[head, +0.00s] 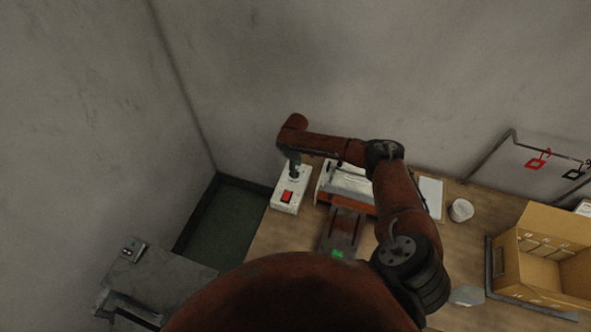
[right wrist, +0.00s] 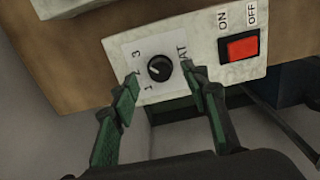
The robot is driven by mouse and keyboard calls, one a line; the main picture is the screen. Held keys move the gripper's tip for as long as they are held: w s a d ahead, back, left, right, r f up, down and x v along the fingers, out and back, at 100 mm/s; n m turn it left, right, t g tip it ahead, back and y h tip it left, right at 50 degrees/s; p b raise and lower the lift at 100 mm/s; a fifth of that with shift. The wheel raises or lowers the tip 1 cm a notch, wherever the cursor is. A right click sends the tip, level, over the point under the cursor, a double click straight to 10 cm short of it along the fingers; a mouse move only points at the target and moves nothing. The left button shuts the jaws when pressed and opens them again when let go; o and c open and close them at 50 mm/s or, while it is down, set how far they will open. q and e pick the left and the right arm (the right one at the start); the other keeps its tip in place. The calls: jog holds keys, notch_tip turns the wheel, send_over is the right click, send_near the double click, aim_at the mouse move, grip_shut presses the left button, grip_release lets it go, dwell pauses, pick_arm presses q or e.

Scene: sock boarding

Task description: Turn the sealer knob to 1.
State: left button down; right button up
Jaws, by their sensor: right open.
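The sealer's control box (head: 280,205) is pale, with a red ON/OFF switch (head: 287,196). In the right wrist view the box face (right wrist: 200,72) carries a black round knob (right wrist: 160,68) on a white label. The digits 1 and 3 show left of the knob, with part of a word on its right. The left finger covers part of the scale. A light mark shows on the knob, but its exact setting is hard to tell. My right gripper (right wrist: 159,78) is open, its green-padded fingers on either side of the knob, apart from it. In the head view my right gripper (head: 293,170) hides the knob.
The sealer body (head: 347,182) stands right of the box on a wooden table (head: 262,240). A white cup (head: 461,210), a paper sheet (head: 431,192) and an open cardboard box (head: 550,270) lie further right. Grey walls close off the back and left.

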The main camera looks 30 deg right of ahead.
jog(key=shift+f, duration=1.2)
jog(key=shift+c, duration=0.7)
jog(key=c, duration=0.9)
jog(key=shift+d, duration=0.1)
grip_shut()
